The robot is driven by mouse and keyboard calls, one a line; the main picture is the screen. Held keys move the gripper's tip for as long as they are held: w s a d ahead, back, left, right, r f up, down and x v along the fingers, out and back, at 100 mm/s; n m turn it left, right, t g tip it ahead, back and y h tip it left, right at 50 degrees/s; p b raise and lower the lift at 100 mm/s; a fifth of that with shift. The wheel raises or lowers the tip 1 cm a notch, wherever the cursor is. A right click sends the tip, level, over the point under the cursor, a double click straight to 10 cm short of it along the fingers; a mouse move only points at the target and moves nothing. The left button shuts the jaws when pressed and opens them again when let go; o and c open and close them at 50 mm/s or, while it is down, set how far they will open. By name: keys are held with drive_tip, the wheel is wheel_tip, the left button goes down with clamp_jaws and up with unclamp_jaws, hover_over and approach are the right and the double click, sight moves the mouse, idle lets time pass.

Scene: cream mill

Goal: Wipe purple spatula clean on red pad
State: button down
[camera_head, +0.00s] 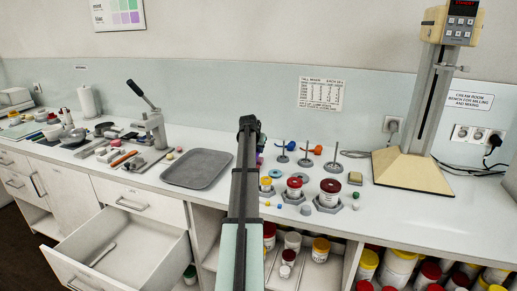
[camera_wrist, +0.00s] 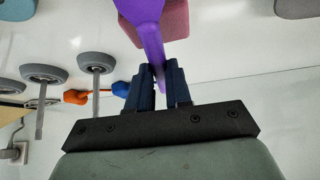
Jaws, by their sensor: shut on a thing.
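In the wrist view my gripper (camera_wrist: 160,82) is shut on the purple spatula (camera_wrist: 149,35), with its narrow handle between the dark fingers. The broad purple part runs away from the fingers to the top edge, where it is cut off. The red pad (camera_wrist: 176,20), a dull pinkish-red block, lies behind the spatula and is partly covered by it. I cannot tell whether spatula and pad touch. In the head view my arm hides the gripper and the pad, and only a bit of purple (camera_head: 260,158) shows beside the arm.
A grey tray (camera_head: 222,178) lies left of my arm. Right of it are rod stands (camera_head: 282,158), red-topped jars (camera_head: 329,187) and small coloured pieces. A tall mill (camera_head: 430,100) stands farther right. An open drawer (camera_head: 165,255) juts out below the bench.

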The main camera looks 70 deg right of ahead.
sight(258, 152)
drive_tip(key=shift+a, duration=0.1)
idle(0.3)
drive_tip(key=shift+r, duration=3)
